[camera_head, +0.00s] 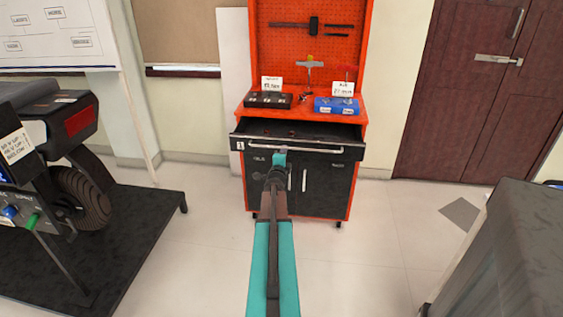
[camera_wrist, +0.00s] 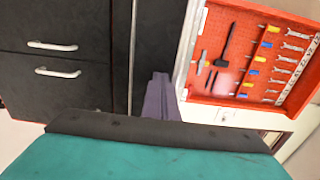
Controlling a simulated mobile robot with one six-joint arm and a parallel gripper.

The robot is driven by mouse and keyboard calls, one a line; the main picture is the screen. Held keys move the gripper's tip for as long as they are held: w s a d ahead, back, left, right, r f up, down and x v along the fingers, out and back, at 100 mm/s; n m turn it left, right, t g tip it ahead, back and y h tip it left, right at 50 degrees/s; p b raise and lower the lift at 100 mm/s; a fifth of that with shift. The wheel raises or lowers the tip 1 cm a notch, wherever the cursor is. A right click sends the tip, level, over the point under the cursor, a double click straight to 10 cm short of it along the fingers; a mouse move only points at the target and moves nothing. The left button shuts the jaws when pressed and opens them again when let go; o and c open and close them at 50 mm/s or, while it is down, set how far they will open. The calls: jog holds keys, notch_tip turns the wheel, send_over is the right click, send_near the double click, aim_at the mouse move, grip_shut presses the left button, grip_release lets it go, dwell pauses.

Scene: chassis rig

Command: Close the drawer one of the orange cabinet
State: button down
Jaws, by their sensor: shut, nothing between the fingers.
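The orange cabinet (camera_head: 357,180) stands ahead in the head view. Its top drawer, drawer one (camera_head: 335,152), has a black front, a long pale handle and a "1" label. The drawer is pulled out, with its dark inside showing. My gripper (camera_head: 279,157) is shut and empty in front of the drawer front, near the handle's left part. Whether it touches is unclear. In the wrist view, my shut fingers (camera_wrist: 160,98) point toward the cabinet, with the black drawer front (camera_wrist: 158,45) behind them. The wrist picture is turned sideways.
Black lower doors (camera_head: 325,190) with upright handles sit below the drawer. A black case (camera_head: 268,101) and a blue case (camera_head: 337,107) lie on the cabinet top. A dark platform (camera_head: 150,215) is at left, a grey box-like unit (camera_head: 510,250) at right. Floor between is clear.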

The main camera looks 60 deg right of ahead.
jog(key=b+x, duration=0.2)
jog(key=x, duration=1.6)
jog(key=shift+w+d+b, duration=0.15)
jog(key=shift+b, duration=0.25)
jog(key=shift+d+r, duration=0.15)
jog(key=shift+r, duration=0.1)
jog(key=shift+w+r, duration=0.1)
jog(key=shift+r, duration=0.05)
jog(key=shift+d+r, duration=0.1)
jog(key=shift+a, duration=0.45)
jog(key=v, duration=0.2)
jog(key=f+v, duration=0.1)
jog(key=v, duration=0.1)
jog(key=shift+a, duration=0.15)
jog(key=shift+s+a, duration=0.3)
jog(key=shift+s, duration=0.05)
jog(key=shift+b+v, duration=0.3)
jog(key=shift+v, duration=4.15)
